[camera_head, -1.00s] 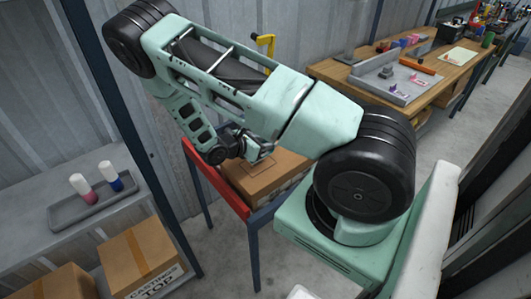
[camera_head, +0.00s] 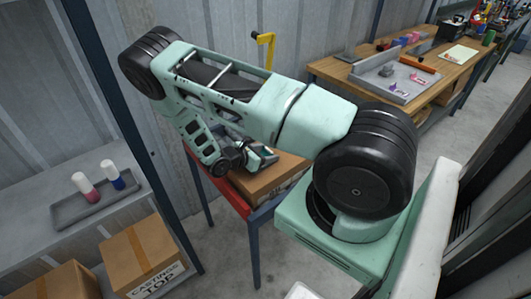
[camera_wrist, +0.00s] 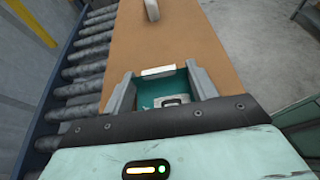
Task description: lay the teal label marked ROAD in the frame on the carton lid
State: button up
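The carton (camera_head: 270,178) stands on a red-edged stand; its brown lid (camera_wrist: 185,35) fills the middle of the wrist view. My gripper (camera_wrist: 160,82) is low over the lid, with its grey fingers on either side of the teal label (camera_wrist: 148,90). The label fills the gap between the fingers, so they look shut on it. A pale bar (camera_wrist: 158,71) shows along its far edge. A pale marking shows on the teal face, but I cannot read the word. The frame on the lid is hidden. My gripper (camera_head: 262,157) also shows at the carton in the head view.
A pale grey piece (camera_wrist: 152,10) is at the far part of the lid. Rollers (camera_wrist: 88,72) run along the carton's left side. A shelf at left holds a tray (camera_head: 96,205) with two bottles and cartons below. A workbench (camera_head: 340,72) with a grey tray stands behind.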

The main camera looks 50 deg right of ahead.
jog(key=shift+r, duration=0.1)
jog(key=shift+a+r, duration=0.1)
jog(key=shift+a, duration=0.05)
notch_tip(320, 180, up, 4)
jog(key=b, duration=0.3)
send_over(242, 171)
jog(key=shift+a+r+b, duration=0.3)
jog(key=shift+a, duration=0.3)
jog(key=s+a+r+m+y, duration=0.2)
jog(key=s+a+r+y, duration=0.15)
jog(key=a, duration=0.35)
jog(key=s+a+r+m+y, duration=0.1)
jog(key=s+a+r+y, duration=0.1)
jog(key=a+r, duration=0.35)
jog(key=s+a+r+m+y, duration=0.2)
jog(key=s+a+r+y, duration=0.1)
jog(key=a, duration=0.5)
jog(key=s+a+r+m+t+y, duration=0.2)
jog(key=s+a+r+y, duration=0.3)
jog(key=s+a+r, duration=0.4)
jog(key=shift+s+a+r+t, duration=0.2)
jog(key=shift+s+t, duration=0.4)
jog(key=shift+s, duration=0.5)
jog(key=shift+d, duration=0.1)
